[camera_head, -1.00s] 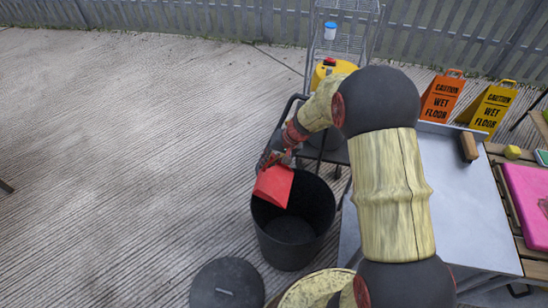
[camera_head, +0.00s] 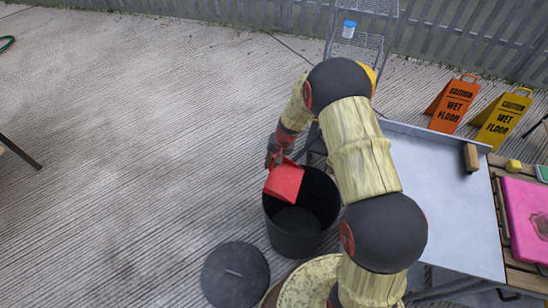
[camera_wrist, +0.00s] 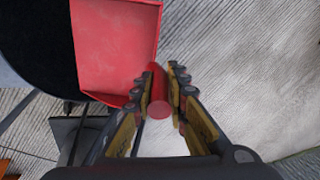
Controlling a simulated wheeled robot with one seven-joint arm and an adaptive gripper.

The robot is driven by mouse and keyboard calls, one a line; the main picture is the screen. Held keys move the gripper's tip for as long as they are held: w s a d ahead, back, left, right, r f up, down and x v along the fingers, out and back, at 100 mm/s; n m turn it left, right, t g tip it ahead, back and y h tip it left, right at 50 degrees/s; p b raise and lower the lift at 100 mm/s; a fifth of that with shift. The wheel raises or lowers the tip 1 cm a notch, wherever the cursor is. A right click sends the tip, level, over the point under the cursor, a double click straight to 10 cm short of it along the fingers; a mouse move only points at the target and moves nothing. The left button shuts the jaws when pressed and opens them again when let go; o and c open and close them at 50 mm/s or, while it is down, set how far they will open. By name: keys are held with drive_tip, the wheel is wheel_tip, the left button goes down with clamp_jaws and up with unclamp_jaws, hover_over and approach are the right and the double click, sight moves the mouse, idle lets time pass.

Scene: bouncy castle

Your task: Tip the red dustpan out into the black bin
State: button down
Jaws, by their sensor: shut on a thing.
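The red dustpan (camera_head: 284,181) is over the left part of the mouth of the black bin (camera_head: 297,238) in the head view, its pan tilted. My gripper (camera_head: 278,157) is shut on the dustpan's handle at the bin's upper left. In the wrist view my gripper (camera_wrist: 161,92) has its fingers on both sides of the round red handle (camera_wrist: 159,109). The pan (camera_wrist: 117,45) shows at the upper left, with the dark bin (camera_wrist: 35,45) beside it. I see no dirt in the pan. The bin's inside is dark, and I cannot make out contents.
A round black lid (camera_head: 235,273) lies on the ground in front of the bin. A grey metal table (camera_head: 445,195) stands at the right, with a pink board (camera_head: 524,215) beyond it. Two wet-floor signs (camera_head: 455,103) stand behind.

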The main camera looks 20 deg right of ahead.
drive_tip(key=shift+w+a+f+h+p, duration=0.25)
drive_tip(key=shift+a+p, duration=0.25)
drive_tip(key=shift+p, duration=1.3)
drive_tip(key=shift+w+a+r+g+h+p, duration=0.75)
drive_tip(key=shift+a+g+h+p, duration=0.25)
drive_tip(key=shift+p, duration=2.7)
drive_tip(key=shift+r, duration=0.1)
